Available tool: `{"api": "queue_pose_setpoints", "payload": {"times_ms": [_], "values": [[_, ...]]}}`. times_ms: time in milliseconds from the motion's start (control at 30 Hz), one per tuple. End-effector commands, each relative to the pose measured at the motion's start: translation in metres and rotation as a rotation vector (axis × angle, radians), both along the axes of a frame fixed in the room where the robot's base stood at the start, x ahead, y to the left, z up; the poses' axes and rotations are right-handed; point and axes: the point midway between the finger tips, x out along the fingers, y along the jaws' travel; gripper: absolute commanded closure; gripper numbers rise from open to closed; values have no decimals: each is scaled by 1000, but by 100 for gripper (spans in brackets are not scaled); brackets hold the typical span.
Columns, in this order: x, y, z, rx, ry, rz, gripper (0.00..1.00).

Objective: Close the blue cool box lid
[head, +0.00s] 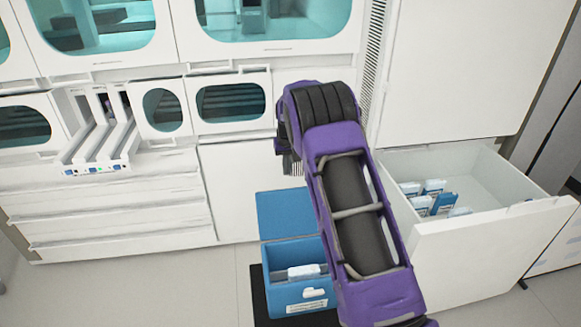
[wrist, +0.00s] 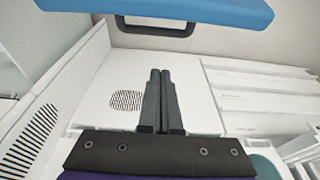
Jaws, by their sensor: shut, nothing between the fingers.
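The blue cool box (head: 287,295) stands on the floor in the lower middle of the head view, partly hidden by my purple arm. Its blue lid (head: 284,213) is open and raised at the back of the box. A white pack (head: 303,271) shows inside the box. In the wrist view, a blue panel that looks like the lid (wrist: 160,10) crosses the top, with a dark handle (wrist: 155,28) below its edge. My gripper (wrist: 161,72) is shut and empty, its fingertips pointing towards the handle with a gap between. My arm mostly hides the gripper in the head view.
An open white drawer (head: 487,215) with several blue and white packs (head: 432,197) juts out to the right. White cabinets (head: 232,185) stand behind the box. A black mat (head: 259,299) lies under the box. The floor to the left is clear.

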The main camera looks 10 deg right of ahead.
Motion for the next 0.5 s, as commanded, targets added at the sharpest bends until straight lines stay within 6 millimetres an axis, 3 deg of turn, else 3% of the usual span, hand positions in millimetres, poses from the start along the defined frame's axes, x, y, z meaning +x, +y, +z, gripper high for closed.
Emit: {"api": "queue_pose_setpoints", "payload": {"times_ms": [100,367,500], "values": [[6,-1,-27,-2,2,1,100],[17,-1,-76,-3,1,1,100],[4,0,-62,-2,-2,1,100]]}}
